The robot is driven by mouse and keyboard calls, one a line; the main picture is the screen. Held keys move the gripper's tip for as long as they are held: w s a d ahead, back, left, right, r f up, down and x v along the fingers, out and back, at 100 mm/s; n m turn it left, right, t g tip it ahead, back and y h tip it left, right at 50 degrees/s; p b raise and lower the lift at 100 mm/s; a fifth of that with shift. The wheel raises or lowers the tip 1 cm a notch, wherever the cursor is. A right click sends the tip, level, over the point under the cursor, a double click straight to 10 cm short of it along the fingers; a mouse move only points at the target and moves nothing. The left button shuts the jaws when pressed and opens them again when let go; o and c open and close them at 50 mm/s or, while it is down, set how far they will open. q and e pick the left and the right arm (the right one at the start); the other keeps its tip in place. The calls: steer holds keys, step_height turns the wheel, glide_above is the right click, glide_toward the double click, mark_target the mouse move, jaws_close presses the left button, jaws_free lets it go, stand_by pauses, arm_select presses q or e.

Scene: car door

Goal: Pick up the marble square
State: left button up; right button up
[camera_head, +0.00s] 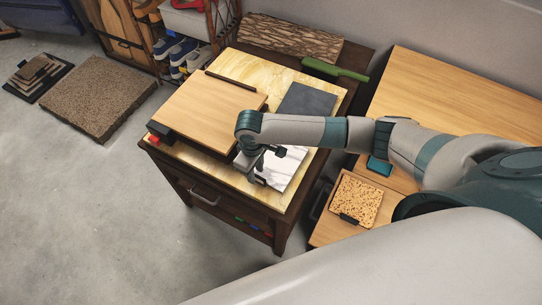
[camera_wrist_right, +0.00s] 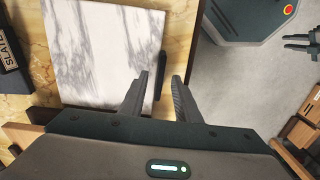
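The marble square (camera_head: 282,170), white with grey veins, lies flat on the yellow stone top of a dark wooden cabinet. In the right wrist view the marble square (camera_wrist_right: 100,50) fills the upper left, with a black tab (camera_wrist_right: 161,72) on its right edge. My right gripper (camera_head: 262,168) is at the marble's near left side in the head view, partly hiding it. In the wrist view my right gripper (camera_wrist_right: 160,78) is open, its fingertips apart on either side of the tab. My left gripper (camera_wrist_right: 298,42) shows small at the wrist view's right edge, fingers apart.
A wooden board (camera_head: 210,110) lies left of the marble, and a dark slate square (camera_head: 308,100) lies behind it. The slate's labelled black handle (camera_wrist_right: 10,62) shows in the wrist view. A cork-like square (camera_head: 355,200) rests on the lower wooden surface at right.

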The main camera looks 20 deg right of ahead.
steer(key=shift+f, duration=0.45)
jaws_close()
stand_by(1.4)
